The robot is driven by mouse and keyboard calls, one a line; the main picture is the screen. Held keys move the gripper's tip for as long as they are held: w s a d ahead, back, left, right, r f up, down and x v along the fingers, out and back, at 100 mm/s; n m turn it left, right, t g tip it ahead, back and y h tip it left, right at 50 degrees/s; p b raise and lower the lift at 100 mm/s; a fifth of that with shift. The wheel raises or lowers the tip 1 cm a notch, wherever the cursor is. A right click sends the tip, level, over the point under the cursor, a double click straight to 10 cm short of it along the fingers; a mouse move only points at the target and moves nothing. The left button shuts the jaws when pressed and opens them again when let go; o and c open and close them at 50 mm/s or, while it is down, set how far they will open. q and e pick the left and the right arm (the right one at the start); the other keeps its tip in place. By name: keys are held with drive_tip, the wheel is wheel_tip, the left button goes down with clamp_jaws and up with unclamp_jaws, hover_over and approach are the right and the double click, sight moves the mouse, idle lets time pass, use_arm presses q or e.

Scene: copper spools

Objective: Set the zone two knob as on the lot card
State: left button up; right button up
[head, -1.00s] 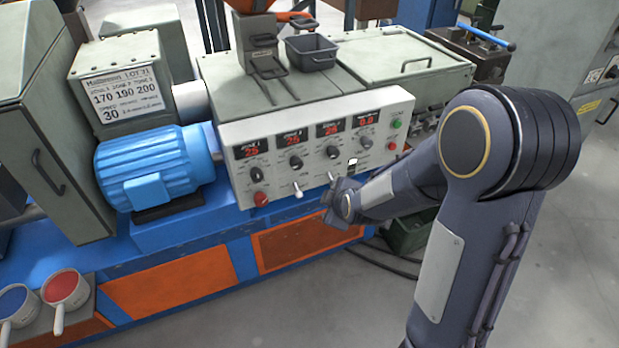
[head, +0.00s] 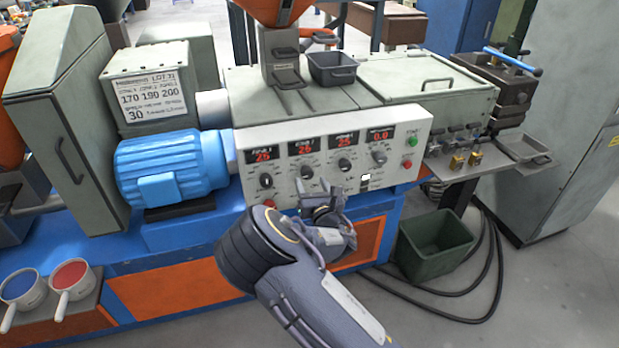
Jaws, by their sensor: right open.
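The lot card (head: 153,96) on the grey housing at upper left reads 170, 190, 200 for the three zones and 30 below. The white control panel (head: 248,143) has several red displays. The zone two knob (head: 307,172) is a dark round knob under the second display (head: 304,147), which reads about 26. Its exact pointer angle is too small to tell. My right gripper (head: 324,196) is open, in front of the panel's lower edge, a little below and right of that knob. Its fingers partly cover the lower controls. My left gripper is out of view.
Other knobs sit close by: zone one's (head: 266,181) at left, zone three's (head: 345,165) at right. A green button (head: 411,141) and a red one (head: 408,165) are at the panel's right. A blue motor (head: 170,168) stands left. A green bin (head: 437,243) is on the floor at right.

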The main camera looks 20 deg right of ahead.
sight(308, 176)
drive_tip(key=shift+w, duration=1.85)
drive_tip(key=c, duration=1)
